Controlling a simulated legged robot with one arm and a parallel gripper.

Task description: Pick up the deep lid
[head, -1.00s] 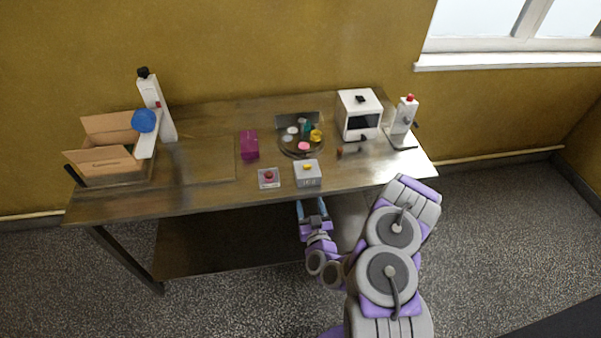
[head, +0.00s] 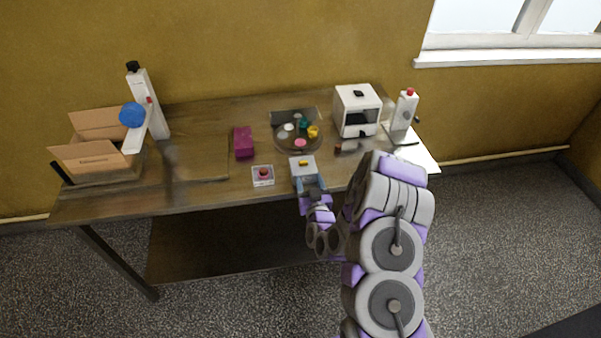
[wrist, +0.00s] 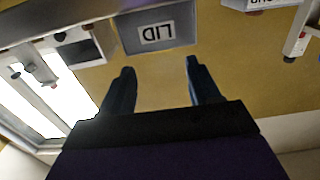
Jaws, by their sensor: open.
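I cannot tell whether a finger touches the lid.
A clear box with a red button (head: 263,176) stands close left of the lid. Behind are a round tray (head: 284,147) with coloured pieces and a purple box (head: 244,142). A white oven (head: 357,110) stands back right, an open carton (head: 95,159) far left.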

